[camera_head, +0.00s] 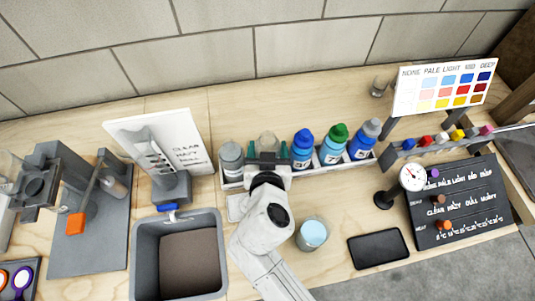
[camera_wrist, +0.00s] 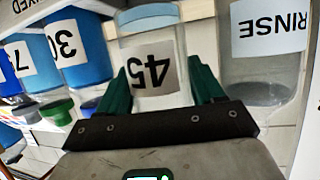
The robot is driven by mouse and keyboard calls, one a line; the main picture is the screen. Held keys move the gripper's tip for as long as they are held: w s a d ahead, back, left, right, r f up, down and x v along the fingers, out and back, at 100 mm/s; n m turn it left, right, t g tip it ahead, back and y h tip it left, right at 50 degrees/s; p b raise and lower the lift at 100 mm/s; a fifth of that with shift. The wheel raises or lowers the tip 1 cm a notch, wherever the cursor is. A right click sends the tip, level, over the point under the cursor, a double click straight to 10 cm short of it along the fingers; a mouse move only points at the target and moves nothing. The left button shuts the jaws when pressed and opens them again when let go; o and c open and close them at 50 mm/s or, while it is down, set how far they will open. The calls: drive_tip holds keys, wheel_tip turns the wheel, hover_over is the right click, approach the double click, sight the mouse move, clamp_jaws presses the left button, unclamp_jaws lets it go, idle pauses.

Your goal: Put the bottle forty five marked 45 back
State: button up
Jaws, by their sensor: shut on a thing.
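The bottle marked 45 (camera_wrist: 158,60) is a clear bottle with a white label, between the green fingers of my gripper (camera_wrist: 158,90) in the wrist view. My gripper is shut on it. In the head view my gripper (camera_head: 268,160) is at the white bottle rack (camera_head: 230,184), in the gap between the grey-capped bottle and the blue bottle. The top of the 45 bottle (camera_head: 267,142) shows just behind the fingers. Whether its base touches the rack is hidden by my gripper.
The bottle marked RINSE (camera_wrist: 265,50) stands close on one side, and the blue bottle marked 30 (camera_wrist: 78,45) on the other. A cup of light blue liquid (camera_head: 312,234), a grey bin (camera_head: 137,255), a gauge (camera_head: 412,177) and a black tablet (camera_head: 378,249) stand around the front.

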drive_tip(key=shift+w+a+f, duration=0.1)
drive_tip(key=shift+f, duration=1.5)
drive_tip(key=shift+f+b, duration=0.2)
drive_tip(key=shift+b, duration=0.2)
drive_tip(key=o, duration=1.1)
drive_tip(key=shift+r, duration=0.1)
drive_tip(key=shift+r+p, duration=0.2)
drive_tip(key=shift+p, duration=0.2)
drive_tip(key=b+v, duration=0.2)
drive_tip(key=v, duration=1)
drive_tip(key=shift+f, duration=0.15)
